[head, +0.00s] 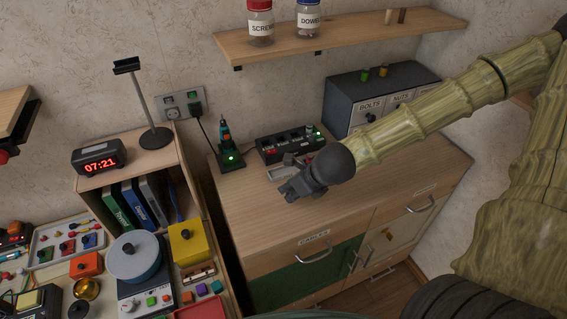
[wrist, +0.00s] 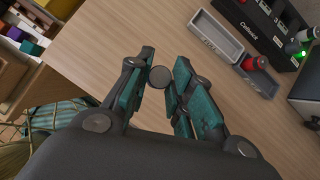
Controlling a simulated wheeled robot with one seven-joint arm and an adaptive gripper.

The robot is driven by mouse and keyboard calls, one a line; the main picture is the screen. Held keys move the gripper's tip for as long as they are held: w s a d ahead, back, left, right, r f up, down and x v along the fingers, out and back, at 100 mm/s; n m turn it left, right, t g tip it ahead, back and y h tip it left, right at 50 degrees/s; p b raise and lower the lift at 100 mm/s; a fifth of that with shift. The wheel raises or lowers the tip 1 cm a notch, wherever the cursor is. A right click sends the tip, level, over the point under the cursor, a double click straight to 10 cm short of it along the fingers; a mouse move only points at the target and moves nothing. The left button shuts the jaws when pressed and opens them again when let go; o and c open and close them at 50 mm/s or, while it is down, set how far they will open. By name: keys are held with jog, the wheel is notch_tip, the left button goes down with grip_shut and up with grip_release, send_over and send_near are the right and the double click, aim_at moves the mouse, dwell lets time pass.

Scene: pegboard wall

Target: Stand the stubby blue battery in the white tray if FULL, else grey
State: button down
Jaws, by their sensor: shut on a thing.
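My gripper (head: 291,190) is above the left part of the cabinet top in the head view. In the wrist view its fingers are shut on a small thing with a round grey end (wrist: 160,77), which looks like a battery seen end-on. Its side colour is hidden. Two small trays lie beyond the fingers: a light grey one (wrist: 212,37) and another (wrist: 266,89) with a red battery (wrist: 255,63) in it.
The cabinet top (head: 400,165) is clear to the right of my gripper. A green-lit charger with a tool (head: 228,152) stands at the back left, and a dark drawer box (head: 350,100) at the back right. A cluttered bench and shelf unit (head: 165,165) are at left.

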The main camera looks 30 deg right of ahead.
jog(key=b, duration=0.1)
jog(key=w+f+b, duration=0.1)
jog(key=shift+w+d+b, duration=0.15)
jog(key=shift+w+b, duration=0.1)
jog(key=shift+b, duration=0.1)
jog(key=shift+w+d+r+b, duration=0.1)
jog(key=shift+w+d+b, duration=0.1)
jog(key=shift+b, duration=0.95)
jog(key=shift+w+d+r+b, duration=0.15)
jog(key=shift+w+b, duration=0.1)
jog(key=shift+b, duration=0.85)
jog(key=w+d+p, duration=0.1)
jog(key=w, duration=0.3)
jog(key=w+d+p, duration=0.1)
jog(key=w+d, duration=0.1)
jog(key=w, duration=0.2)
jog(key=w+d+f+p, duration=0.1)
jog(key=w+d+p, duration=0.1)
jog(key=w, duration=0.2)
jog(key=shift+w+d, duration=0.1)
jog(key=shift+f+p, duration=0.3)
jog(key=shift+f, duration=1.5)
